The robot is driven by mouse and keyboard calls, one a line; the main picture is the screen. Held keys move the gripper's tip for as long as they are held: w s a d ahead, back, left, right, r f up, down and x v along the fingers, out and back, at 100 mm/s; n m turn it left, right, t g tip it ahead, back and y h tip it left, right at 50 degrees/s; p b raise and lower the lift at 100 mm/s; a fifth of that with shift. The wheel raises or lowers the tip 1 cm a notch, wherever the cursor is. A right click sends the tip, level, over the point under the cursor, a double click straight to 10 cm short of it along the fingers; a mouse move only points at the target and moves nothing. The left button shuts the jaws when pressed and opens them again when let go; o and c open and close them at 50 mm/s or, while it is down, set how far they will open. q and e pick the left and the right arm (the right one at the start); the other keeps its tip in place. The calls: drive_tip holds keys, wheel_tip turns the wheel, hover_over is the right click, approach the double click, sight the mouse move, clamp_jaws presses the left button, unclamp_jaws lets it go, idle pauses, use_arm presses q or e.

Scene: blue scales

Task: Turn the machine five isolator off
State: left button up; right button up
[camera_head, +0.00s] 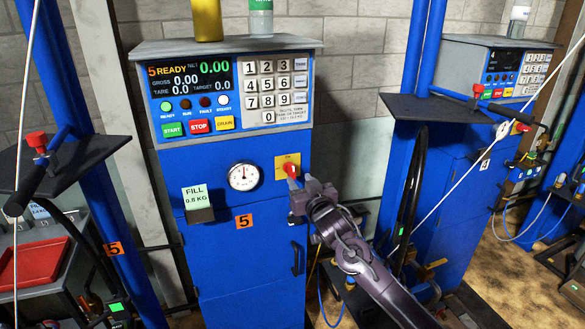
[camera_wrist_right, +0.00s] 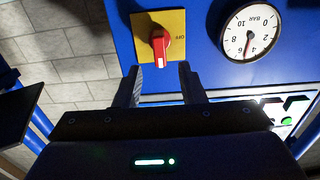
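The machine five isolator is a red rotary knob (camera_head: 291,170) on a yellow plate (camera_head: 281,161), on the blue front panel right of the gauge. In the right wrist view, which is turned over, the red knob (camera_wrist_right: 159,48) stands roughly upright in the picture on its yellow plate (camera_wrist_right: 175,22); the small lettering there is hard to read. My right gripper (camera_head: 303,187) is just in front of and below the knob in the head view. In the wrist view its two fingers (camera_wrist_right: 161,84) are apart with nothing between them, their tips just short of the knob. My left gripper is not in view.
Machine five's cabinet (camera_head: 250,268) has a lit display (camera_head: 192,78), a keypad (camera_head: 276,82), a round gauge (camera_head: 244,177) and a fill card (camera_head: 196,197). Machine four (camera_head: 450,205) stands right. A black shelf (camera_head: 70,165) and red tray (camera_head: 35,262) are left.

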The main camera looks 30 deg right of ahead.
sight(294, 173)
drive_tip(key=shift+p+x, duration=1)
drive_tip(key=shift+x, duration=2.6)
drive_tip(key=shift+f, duration=0.15)
drive_tip(key=shift+c, duration=0.5)
clamp_jaws()
